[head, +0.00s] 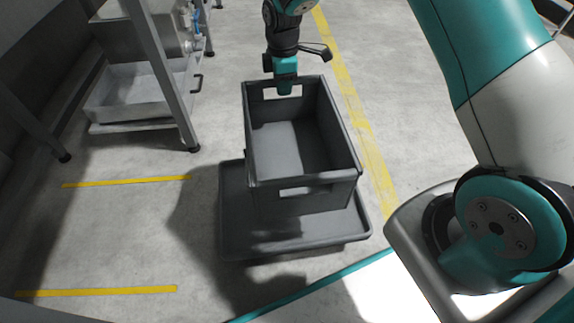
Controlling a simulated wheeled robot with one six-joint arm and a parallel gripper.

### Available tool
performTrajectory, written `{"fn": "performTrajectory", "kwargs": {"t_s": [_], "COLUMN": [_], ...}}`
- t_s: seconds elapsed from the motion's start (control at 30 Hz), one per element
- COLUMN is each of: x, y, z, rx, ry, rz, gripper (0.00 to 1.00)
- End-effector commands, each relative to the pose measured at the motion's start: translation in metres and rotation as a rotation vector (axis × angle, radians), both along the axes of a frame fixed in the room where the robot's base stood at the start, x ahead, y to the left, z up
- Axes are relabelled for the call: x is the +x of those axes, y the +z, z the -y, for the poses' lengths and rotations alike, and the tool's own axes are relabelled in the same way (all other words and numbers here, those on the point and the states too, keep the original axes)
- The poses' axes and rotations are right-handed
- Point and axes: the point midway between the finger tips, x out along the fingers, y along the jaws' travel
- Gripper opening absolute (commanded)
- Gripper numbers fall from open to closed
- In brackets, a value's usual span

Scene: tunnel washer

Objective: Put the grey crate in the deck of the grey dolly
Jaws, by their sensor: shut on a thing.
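The grey crate (304,181) is an empty open box with a handle slot in each end wall. It is in the middle of the head view, over the grey dolly (235,238). My gripper (285,92) is shut on the far end wall of the crate, at the handle slot. The dolly's flat deck shows to the left, right and front of the crate. The crate looks roughly level. I cannot tell whether its base touches the deck, since the contact is in shadow. The dolly's far part is hidden behind the crate.
A metal frame with legs (163,75) and a steel tray (130,95) stand at the upper left. Yellow floor lines (345,85) run right of the crate and at the left (95,291). The grey floor around the dolly's left side is clear.

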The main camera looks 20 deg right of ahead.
Motion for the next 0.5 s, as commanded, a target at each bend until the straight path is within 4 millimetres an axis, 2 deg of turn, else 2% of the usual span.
{"fn": "performTrajectory", "kwargs": {"t_s": [0.03,0.3,0.5], "x": [-0.001,-0.001,0.000], "y": [-0.021,-0.095,-0.128], "z": [0.000,0.000,0.000], "rx": [0.000,-0.001,0.000], "ry": [-0.001,-0.003,-0.004], "rz": [-0.003,-0.002,0.000], "gripper": [0.00,0.00,0.00]}}
